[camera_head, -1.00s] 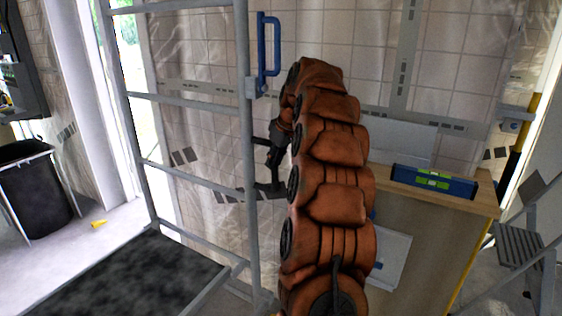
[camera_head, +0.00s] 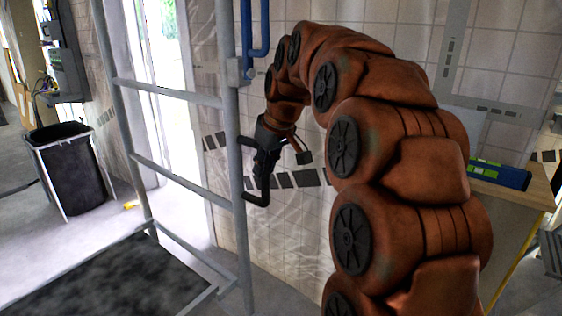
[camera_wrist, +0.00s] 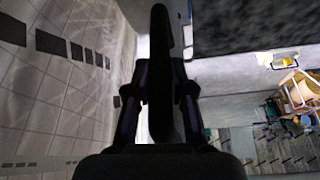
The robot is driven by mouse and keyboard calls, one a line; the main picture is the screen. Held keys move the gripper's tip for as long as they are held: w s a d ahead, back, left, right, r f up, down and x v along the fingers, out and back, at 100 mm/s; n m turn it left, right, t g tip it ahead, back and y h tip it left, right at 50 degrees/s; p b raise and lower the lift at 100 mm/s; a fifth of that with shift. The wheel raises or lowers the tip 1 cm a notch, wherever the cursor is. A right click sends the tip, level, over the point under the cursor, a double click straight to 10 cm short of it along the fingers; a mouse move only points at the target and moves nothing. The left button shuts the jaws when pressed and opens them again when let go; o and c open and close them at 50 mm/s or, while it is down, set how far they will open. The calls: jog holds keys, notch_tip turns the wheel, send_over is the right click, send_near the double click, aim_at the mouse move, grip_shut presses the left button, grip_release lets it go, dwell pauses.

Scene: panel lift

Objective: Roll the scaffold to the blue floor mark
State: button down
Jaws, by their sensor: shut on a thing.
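The scaffold, a grey tubular frame (camera_head: 232,130) with rungs and a dark deck (camera_head: 110,280), stands at the left in the head view. A black bracket-shaped handle (camera_head: 262,196) is on its right post. My gripper (camera_head: 262,165) is at this handle and shut on it. In the wrist view, my gripper's fingers (camera_wrist: 160,95) stand on both sides of the dark handle bar (camera_wrist: 158,45). The scaffold's wheels are out of view. I see no blue floor mark in these views.
A black bin (camera_head: 72,175) stands at the left beyond the scaffold, with a small yellow thing (camera_head: 131,205) on the floor nearby. A tiled, sheeted wall (camera_head: 300,215) runs behind. A wooden-topped cabinet (camera_head: 535,190) with a blue-green spirit level (camera_head: 498,174) stands at the right.

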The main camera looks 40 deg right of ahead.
jog(key=s+a+b, duration=0.1)
jog(key=s+a, duration=0.2)
jog(key=a, duration=0.9)
jog(key=shift+s+a, duration=0.25)
jog(key=shift+s, duration=0.1)
jog(key=c, duration=1)
grip_release()
jog(key=v, duration=1.2)
jog(key=s+a+f+g+p, duration=0.2)
jog(key=s+f+p, duration=0.1)
jog(key=s+f, duration=0.4)
jog(key=s+a+f+g+p, duration=0.2)
jog(key=s+f+p, duration=0.1)
jog(key=s+f, duration=0.4)
jog(key=s+a+f+m+g+p, duration=0.1)
jog(key=s+a+f+g+p, duration=0.1)
jog(key=s+f+p, duration=0.2)
jog(key=shift+s+a+f, duration=0.1)
jog(key=shift+s+f, duration=0.45)
jog(key=shift+s, duration=0.25)
jog(key=shift+s+f, duration=0.5)
jog(key=shift+s, duration=0.25)
jog(key=shift+s+a+f, duration=0.1)
jog(key=shift+s+f, duration=0.45)
jog(key=shift+s, duration=0.25)
